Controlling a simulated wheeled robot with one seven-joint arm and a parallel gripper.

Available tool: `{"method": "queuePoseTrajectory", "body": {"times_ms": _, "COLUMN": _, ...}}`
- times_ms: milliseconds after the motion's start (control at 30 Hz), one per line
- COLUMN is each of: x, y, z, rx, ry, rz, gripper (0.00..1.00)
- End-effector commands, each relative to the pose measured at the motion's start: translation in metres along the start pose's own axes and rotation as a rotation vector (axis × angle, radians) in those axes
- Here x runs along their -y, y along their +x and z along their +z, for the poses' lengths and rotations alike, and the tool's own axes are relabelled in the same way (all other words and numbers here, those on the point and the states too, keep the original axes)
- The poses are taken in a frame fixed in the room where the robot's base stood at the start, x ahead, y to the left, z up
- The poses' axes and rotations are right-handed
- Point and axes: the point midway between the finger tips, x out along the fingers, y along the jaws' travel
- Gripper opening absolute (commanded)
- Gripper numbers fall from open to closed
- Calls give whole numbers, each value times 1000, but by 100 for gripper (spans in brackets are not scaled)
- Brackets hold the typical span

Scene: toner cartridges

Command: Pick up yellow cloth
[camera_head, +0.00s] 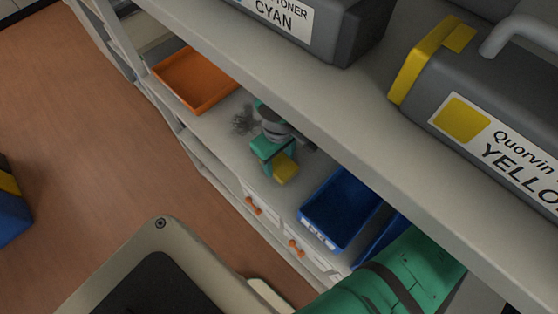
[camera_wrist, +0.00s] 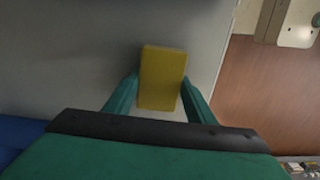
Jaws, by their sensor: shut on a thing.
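The yellow cloth (camera_wrist: 162,72) is a small folded yellow block between the two teal fingers in the wrist view. It also shows in the head view (camera_head: 286,168) at the end of my arm, by the front part of the lower shelf. My gripper (camera_wrist: 160,88) is shut on the cloth, one finger at each side of it. In the head view my gripper (camera_head: 276,158) is small and partly hides the cloth. Whether the cloth touches the shelf or hangs just above it, I cannot tell.
On the lower shelf (camera_head: 228,125), an orange tray (camera_head: 197,82) stands to the left and a blue bin (camera_head: 341,207) to the right. The upper shelf (camera_head: 310,98) overhangs, bearing a cyan toner cartridge (camera_head: 312,25) and a yellow one (camera_head: 500,125).

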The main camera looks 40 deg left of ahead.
Motion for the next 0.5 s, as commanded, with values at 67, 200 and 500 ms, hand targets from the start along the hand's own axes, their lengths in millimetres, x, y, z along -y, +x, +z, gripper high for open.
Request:
{"method": "queuePoseTrajectory", "body": {"times_ms": 67, "x": 0, "y": -4, "z": 0, "rx": -1, "ry": 0, "rz": 1, "gripper": 29}}
{"method": "queuePoseTrajectory", "body": {"times_ms": 200, "x": 0, "y": -16, "z": 0, "rx": -2, "ry": -1, "rz": 1, "gripper": 29}}
{"method": "queuePoseTrajectory", "body": {"times_ms": 500, "x": 33, "y": -34, "z": -13, "rx": -1, "ry": -9, "rz": -2, "gripper": 29}}
